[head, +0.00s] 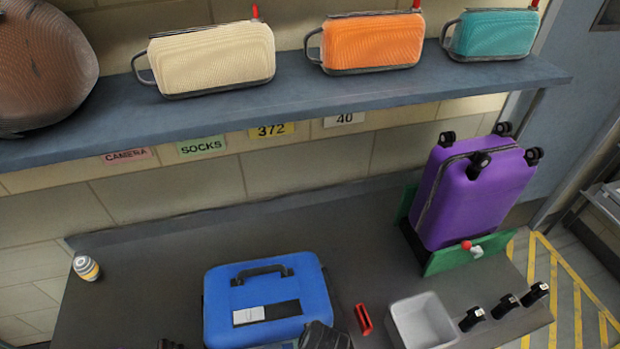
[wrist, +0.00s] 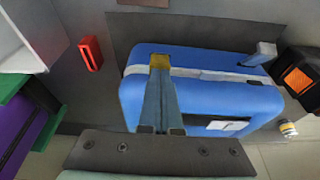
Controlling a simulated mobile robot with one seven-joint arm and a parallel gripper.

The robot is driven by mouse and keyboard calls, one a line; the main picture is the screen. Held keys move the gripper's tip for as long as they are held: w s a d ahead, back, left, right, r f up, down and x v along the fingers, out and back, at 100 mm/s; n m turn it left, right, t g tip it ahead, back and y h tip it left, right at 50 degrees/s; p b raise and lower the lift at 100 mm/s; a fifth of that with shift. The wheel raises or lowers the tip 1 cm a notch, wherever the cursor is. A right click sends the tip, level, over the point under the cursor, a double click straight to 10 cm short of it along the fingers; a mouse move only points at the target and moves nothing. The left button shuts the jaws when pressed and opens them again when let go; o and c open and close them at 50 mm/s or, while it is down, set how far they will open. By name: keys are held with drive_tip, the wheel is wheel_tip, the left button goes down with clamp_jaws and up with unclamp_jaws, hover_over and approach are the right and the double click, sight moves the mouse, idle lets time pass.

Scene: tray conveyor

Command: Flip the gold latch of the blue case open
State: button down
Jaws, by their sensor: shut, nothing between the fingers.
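The blue case (head: 305,285) lies on the dark grey table in the head view, with a black handle and a white label on top. It also fills the middle of the wrist view (wrist: 240,98). The gold latch (wrist: 159,61) sits at the case's pale seam in the wrist view. My gripper (wrist: 160,76) is shut and empty, with its fingertips right at the latch; I cannot tell whether they touch it. The latch is hidden in the head view, where a dark part of my arm covers the case's near right corner.
A red object (head: 364,319) and a grey bin (head: 423,321) stand right of the case. A purple suitcase (head: 475,190) stands at the back right. A striped can (head: 87,268) is at the far left. A shelf (head: 400,87) with bags runs above.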

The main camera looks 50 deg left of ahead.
drive_tip(key=shift+b+x, duration=0.65)
drive_tip(key=shift+x, duration=0.3)
drive_tip(key=shift+f, duration=0.1)
drive_tip(key=shift+s+d+f+b, duration=0.95)
drive_tip(key=shift+f+b, duration=0.25)
drive_tip(key=shift+f, duration=0.45)
wheel_tip(320, 180, up, 6)
drive_tip(key=w+p, duration=0.1)
drive_tip(key=p, duration=0.5)
drive_tip(key=shift+w+a, duration=0.25)
drive_tip(key=shift+a, duration=0.2)
drive_tip(key=shift+f, duration=0.1)
